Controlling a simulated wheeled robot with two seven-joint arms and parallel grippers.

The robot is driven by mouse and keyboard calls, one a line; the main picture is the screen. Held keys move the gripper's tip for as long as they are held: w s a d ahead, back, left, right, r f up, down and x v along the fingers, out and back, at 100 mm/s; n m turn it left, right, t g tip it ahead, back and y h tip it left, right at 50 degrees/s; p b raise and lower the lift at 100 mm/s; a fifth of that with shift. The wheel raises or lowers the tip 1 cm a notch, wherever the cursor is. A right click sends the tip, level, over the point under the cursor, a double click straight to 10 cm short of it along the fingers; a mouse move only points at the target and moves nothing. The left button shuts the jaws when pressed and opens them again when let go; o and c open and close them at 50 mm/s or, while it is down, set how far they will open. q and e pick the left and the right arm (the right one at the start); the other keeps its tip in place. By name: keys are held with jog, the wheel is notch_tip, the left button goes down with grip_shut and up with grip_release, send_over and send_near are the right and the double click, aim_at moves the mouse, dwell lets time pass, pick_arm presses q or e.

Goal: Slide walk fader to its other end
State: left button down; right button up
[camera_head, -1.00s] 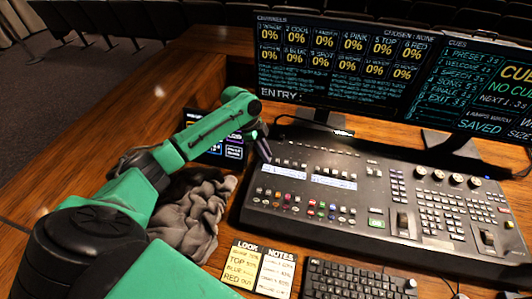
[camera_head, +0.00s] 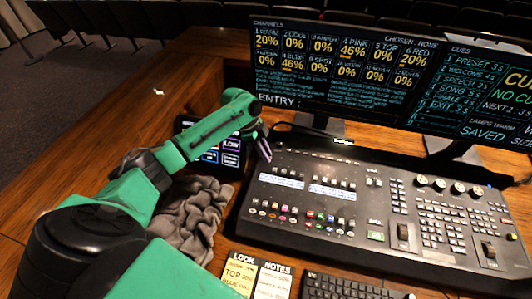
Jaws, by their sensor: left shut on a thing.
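The mixing desk (camera_head: 385,210) is a dark sloped console with rows of buttons, small faders and two label strips. My left gripper (camera_head: 266,155) is at its far left corner, fingers pointing down and shut on the walk fader. The fader's cap is hidden between the fingertips, and its label is too small to read. The channel monitor (camera_head: 325,85) shows 20% on two channels, 46% on two others and 0% on the rest. My right gripper is not in view.
A cue monitor (camera_head: 478,95) stands behind the desk. A small touch panel (camera_head: 212,158) and a crumpled grey cloth (camera_head: 192,218) lie to its left. Look and notes cards (camera_head: 258,279) and a keyboard (camera_head: 345,289) lie in front.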

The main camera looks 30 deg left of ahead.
pick_arm(q)
jog(key=c, duration=1.2)
grip_release()
jog(key=shift+s+d+r, duration=0.1)
jog(key=shift+s+r, duration=0.1)
jog(key=shift+s, duration=0.1)
jog(key=o, duration=0.4)
jog(key=shift+s, duration=0.1)
jog(key=shift+o, duration=0.2)
jog(key=shift+w+f, duration=0.15)
jog(key=shift+w, duration=0.05)
jog(key=b+v, duration=0.2)
jog(key=v, duration=1.1)
jog(key=shift+a+r+b, duration=0.2)
jog(key=shift+r+b, duration=0.05)
jog(key=shift+b, duration=0.1)
jog(key=shift+s+a+r, duration=0.1)
jog(key=shift+a+r, duration=0.05)
jog(key=shift+r, duration=0.3)
jog(key=shift+c, duration=0.3)
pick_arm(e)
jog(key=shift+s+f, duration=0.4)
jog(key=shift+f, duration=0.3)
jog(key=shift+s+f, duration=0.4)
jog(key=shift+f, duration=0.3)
